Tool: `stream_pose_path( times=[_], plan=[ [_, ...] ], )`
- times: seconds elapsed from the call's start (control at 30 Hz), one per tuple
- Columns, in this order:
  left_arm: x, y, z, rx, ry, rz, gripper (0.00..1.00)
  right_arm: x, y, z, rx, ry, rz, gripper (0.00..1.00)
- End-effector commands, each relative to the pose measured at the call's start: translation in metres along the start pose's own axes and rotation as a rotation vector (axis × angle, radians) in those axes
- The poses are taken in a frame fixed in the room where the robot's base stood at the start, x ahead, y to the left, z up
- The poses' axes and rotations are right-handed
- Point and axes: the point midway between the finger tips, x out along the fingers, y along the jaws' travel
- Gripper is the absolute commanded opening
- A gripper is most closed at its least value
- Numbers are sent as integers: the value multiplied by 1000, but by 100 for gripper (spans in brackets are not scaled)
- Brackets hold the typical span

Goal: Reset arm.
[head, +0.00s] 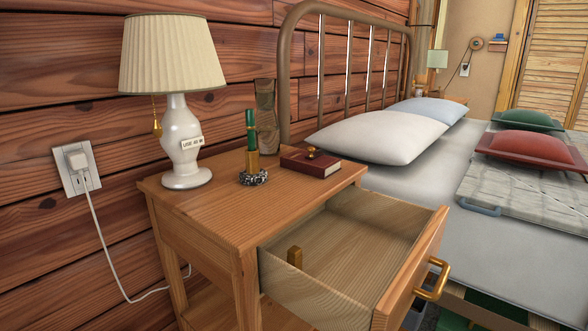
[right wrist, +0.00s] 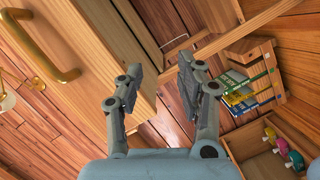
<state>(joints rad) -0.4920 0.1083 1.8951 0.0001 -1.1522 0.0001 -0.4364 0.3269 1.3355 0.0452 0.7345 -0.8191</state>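My right gripper (right wrist: 167,72) shows in the right wrist view. Its two grey fingers stand apart with nothing between them, so it is open and empty. A wooden drawer front with a brass handle (right wrist: 52,60) is to its left, and the fingers look clear of the handle. In the head view neither gripper shows. The nightstand drawer (head: 415,262) is pulled out, with its brass handle (head: 436,280) on the front. My left gripper is in neither view.
On the nightstand (head: 215,215) stand a lamp (head: 185,135), a green-and-gold lipstick-like tube (head: 251,135), a tall vase (head: 266,115) and a dark red book (head: 310,163). A bed (head: 400,190) is at right. A book crate (right wrist: 250,80) and an open wooden box (right wrist: 262,145) lie right of my gripper.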

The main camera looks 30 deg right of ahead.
Motion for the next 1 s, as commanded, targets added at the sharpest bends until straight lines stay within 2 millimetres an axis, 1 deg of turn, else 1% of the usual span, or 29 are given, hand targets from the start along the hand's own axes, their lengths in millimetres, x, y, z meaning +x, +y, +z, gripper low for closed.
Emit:
stream_pose_path(
  times=[0.03, 0.07, 0.1, 0.17, 0.23, 0.33, 0.5, 0.67, 0.77, 0.87, 0.93, 1.0],
  plan=[
    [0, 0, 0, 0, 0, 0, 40, 8, -14, -8, 80, -65, -55, 37],
    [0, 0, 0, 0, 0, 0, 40, 11, -24, -10, 132, -113, -95, 37],
    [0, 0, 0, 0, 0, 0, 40, 14, -36, -13, 199, -179, -148, 37],
    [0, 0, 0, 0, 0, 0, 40, 16, -52, -17, 300, -281, -225, 37],
    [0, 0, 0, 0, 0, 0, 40, 12, -69, -22, 412, -409, -310, 37],
    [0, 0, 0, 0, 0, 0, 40, 0, -86, -28, 549, -586, -410, 37],
    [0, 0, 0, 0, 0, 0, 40, -27, -100, -35, 695, -826, -516, 37],
    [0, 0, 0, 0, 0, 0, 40, -54, -105, -37, 775, -1017, -577, 37],
    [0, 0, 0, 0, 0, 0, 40, -74, -108, -36, 811, -1139, -607, 37],
    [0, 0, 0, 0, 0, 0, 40, -100, -114, -34, 849, -1282, -630, 37],
    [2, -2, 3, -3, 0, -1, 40, -104, -116, -31, 869, -1298, -616, 37],
    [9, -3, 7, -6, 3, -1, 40, -106, -121, -26, 871, -1294, -613, 37]
  ],
)
